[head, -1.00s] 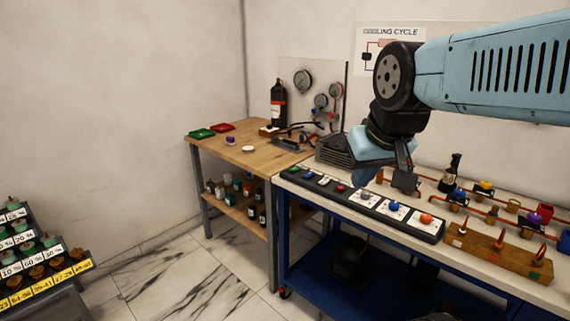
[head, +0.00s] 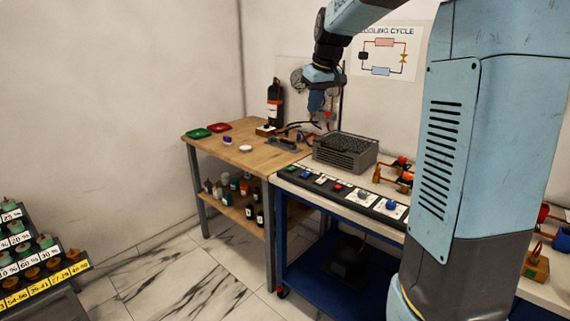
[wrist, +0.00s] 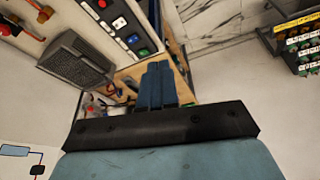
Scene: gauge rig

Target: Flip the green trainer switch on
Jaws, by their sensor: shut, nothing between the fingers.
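The green trainer switch (head: 291,168) sits at the near-left end of the dark control strip (head: 375,211) along the front edge of the right bench. It also shows in the wrist view as a small green spot (wrist: 143,52) at the strip's end, just left of my fingertips in that picture. Its lever position is too small to tell. My gripper (head: 316,106) is raised above the benches, by the gauge board in the picture, apart from the switch. In the wrist view, my gripper (wrist: 159,66) has its blue fingers together, with nothing held.
A grey finned block (head: 345,154) stands behind the strip. A blue switch (head: 305,174) and a red button (head: 337,185) are along the strip. The wooden table (head: 220,148) holds trays and a dark bottle (head: 275,103). My arm hides the right of the bench.

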